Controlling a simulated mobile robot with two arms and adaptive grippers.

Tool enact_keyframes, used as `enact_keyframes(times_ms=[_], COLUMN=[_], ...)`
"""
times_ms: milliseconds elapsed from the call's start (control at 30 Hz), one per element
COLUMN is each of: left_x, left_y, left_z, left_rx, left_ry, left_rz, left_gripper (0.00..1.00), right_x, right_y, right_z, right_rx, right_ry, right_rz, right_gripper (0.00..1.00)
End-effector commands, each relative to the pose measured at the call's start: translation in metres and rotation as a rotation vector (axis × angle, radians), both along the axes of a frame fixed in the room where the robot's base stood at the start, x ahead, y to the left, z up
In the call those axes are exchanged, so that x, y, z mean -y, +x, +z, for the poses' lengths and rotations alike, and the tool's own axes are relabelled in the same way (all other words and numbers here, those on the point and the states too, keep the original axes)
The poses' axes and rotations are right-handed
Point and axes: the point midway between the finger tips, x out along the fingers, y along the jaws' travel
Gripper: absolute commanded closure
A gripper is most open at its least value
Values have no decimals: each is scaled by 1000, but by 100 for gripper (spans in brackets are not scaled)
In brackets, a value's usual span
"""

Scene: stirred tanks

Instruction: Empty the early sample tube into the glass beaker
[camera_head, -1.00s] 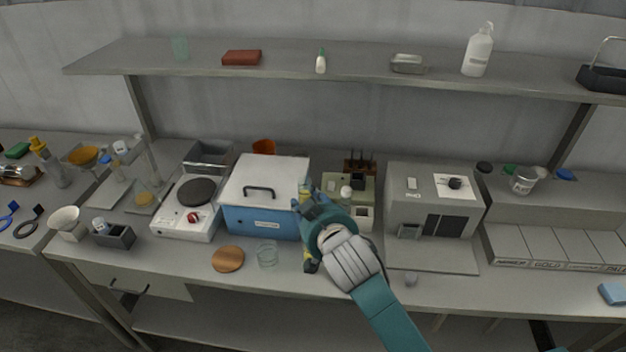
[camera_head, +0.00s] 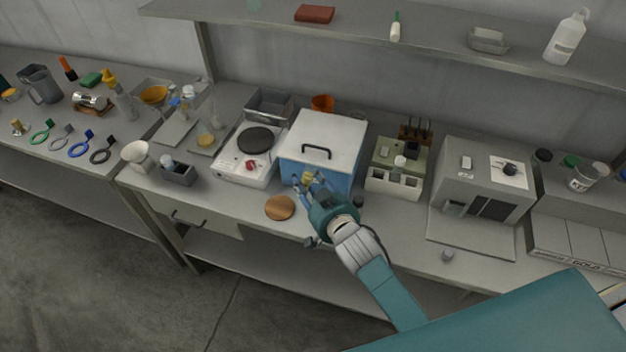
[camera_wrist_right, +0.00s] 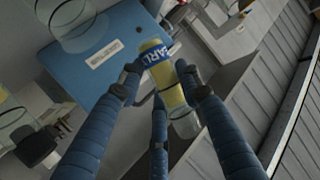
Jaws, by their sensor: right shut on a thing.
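My right gripper (camera_head: 311,186) is in front of the blue box and shut on the early sample tube (camera_head: 308,179). In the right wrist view the tube (camera_wrist_right: 163,74) is clear with yellow contents and a blue-and-white label reading "EARL…". The fingers (camera_wrist_right: 160,82) close around its middle, and a clear part shows at its lower right end. Clear glass vessels show at the upper left (camera_wrist_right: 70,22) and left edge (camera_wrist_right: 14,122) of the wrist view; I cannot tell which is the beaker. In the head view the beaker is hidden by my gripper. My left gripper is out of view.
The blue box (camera_head: 322,163) with a white lid stands behind my gripper. A round wooden disc (camera_head: 280,207) lies left of it. A hot plate (camera_head: 249,154) stands further left, a grey machine (camera_head: 483,190) to the right. The bench's front edge is close.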

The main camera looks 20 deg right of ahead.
Motion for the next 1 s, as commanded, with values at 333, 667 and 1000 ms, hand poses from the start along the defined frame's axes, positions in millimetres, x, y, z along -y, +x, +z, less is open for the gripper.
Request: enact_keyframes(times_ms=[333, 667, 1000], left_x=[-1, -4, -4], left_y=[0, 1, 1], left_z=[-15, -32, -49], left_rx=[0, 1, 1], left_ry=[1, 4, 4], left_rz=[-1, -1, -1], left_gripper=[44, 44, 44], right_x=[-10, -15, -19], right_y=[2, 4, 4], right_z=[-10, -14, -16], right_rx=[38, 56, 75], right_ry=[160, 239, 325], right_rz=[1, 1, 1], right_gripper=[93, 93, 93])
